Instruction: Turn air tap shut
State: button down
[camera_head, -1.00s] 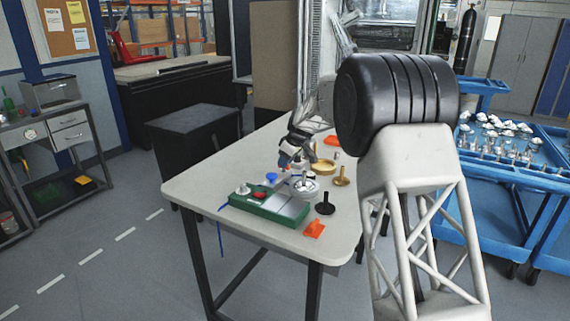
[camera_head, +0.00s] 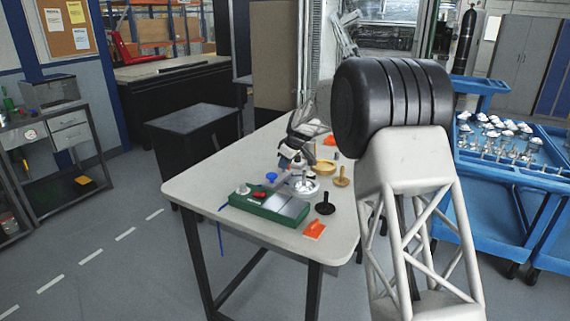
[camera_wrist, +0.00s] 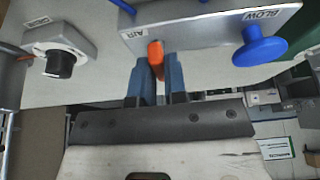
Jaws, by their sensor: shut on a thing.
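The air tap's orange handle (camera_wrist: 155,54) shows in the wrist view beside the label AIR on a grey panel (camera_wrist: 205,28). My gripper (camera_wrist: 157,72) has its two blue fingers on either side of the handle, shut on it. The handle points toward my gripper. In the head view my gripper (camera_head: 287,162) is over the table, behind the green fixture (camera_head: 262,207); the tap itself cannot be made out there.
A blue mushroom knob (camera_wrist: 259,46) labelled BLOW is right of the tap. A grey block with a black knob (camera_wrist: 60,64) is at left. An orange piece (camera_head: 314,230), a black part (camera_head: 325,206) and a yellow ring (camera_head: 325,168) lie on the table (camera_head: 220,175).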

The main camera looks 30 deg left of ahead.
jog(key=shift+m, duration=0.4)
jog(key=m+t, duration=0.1)
jog(key=m, duration=0.2)
jog(key=shift+s+m+t, duration=0.15)
jog(key=shift+m+t, duration=0.25)
jog(key=m+t+h, duration=0.1)
jog(key=m, duration=0.3)
jog(key=shift+a, duration=0.1)
jog(key=m+h, duration=0.1)
jog(key=m, duration=0.1)
jog(key=m+t+h, duration=0.1)
jog(key=m, duration=0.2)
jog(key=shift+s, duration=0.1)
jog(key=shift+a+m+t+h, duration=0.15)
jog(key=shift+m+h, duration=0.25)
jog(key=shift+m, duration=0.7)
jog(key=shift+m+t+h, duration=0.25)
jog(key=shift+m+h, duration=0.15)
jog(key=shift+m, duration=0.7)
jog(key=c, duration=1.2)
grip_release()
jog(key=shift+o, duration=0.2)
